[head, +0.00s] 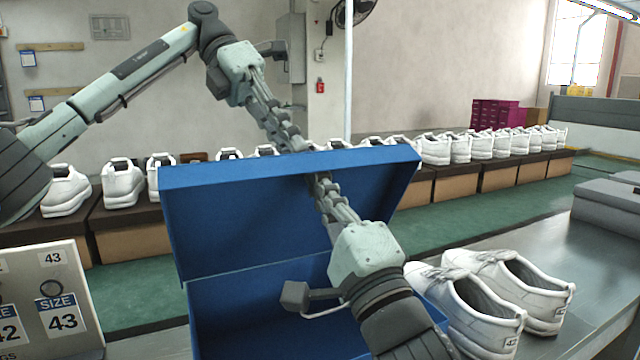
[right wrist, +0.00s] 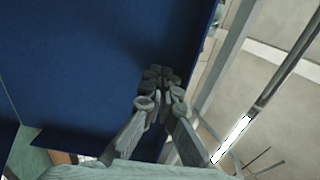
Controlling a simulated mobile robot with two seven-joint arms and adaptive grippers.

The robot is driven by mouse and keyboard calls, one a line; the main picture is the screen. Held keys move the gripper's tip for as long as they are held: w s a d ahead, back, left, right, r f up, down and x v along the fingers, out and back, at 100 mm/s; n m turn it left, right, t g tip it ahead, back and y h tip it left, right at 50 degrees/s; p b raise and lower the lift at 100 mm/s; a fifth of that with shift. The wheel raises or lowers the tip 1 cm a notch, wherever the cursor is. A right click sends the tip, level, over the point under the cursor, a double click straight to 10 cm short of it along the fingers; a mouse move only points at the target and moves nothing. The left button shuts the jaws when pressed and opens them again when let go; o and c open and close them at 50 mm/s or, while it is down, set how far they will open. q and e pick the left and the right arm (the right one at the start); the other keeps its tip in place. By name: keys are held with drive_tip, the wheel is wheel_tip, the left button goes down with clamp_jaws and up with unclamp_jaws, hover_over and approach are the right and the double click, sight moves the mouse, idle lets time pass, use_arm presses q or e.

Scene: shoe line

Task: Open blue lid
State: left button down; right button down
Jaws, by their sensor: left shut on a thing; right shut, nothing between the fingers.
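The blue lid (head: 230,220) stands raised, roughly upright, at the back of the blue box (head: 260,315), its flap along the top. The box's open inside shows in part. My left gripper (head: 293,143) reaches down to the lid's top edge from behind and is shut on the lid; its fingertips are partly hidden by the flap. My right gripper (head: 320,180) is in front of the lid's inner face, shut and empty, its tips close under the flap. In the right wrist view the shut fingers (right wrist: 160,80) overlap the lid (right wrist: 70,70); contact cannot be told.
A pair of white shoes (head: 490,290) stands on the grey table (head: 590,240) right of the box. A size sign (head: 50,300) stands at the front left. Behind, a row of brown boxes (head: 455,187) carries several white shoes. Grey cases (head: 610,205) stand at the far right.

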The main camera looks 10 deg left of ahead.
use_arm(q)
drive_tip(key=shift+s+d, duration=0.1)
drive_tip(key=shift+d, duration=0.05)
use_arm(e)
drive_tip(key=shift+w+a+r, duration=0.3)
drive_tip(key=shift+w+r, duration=0.1)
drive_tip(key=shift+w, duration=0.1)
use_arm(q)
drive_tip(key=c, duration=1.7)
unclamp_jaws()
drive_tip(key=shift+f, duration=0.1)
use_arm(e)
drive_tip(key=shift+r, duration=0.1)
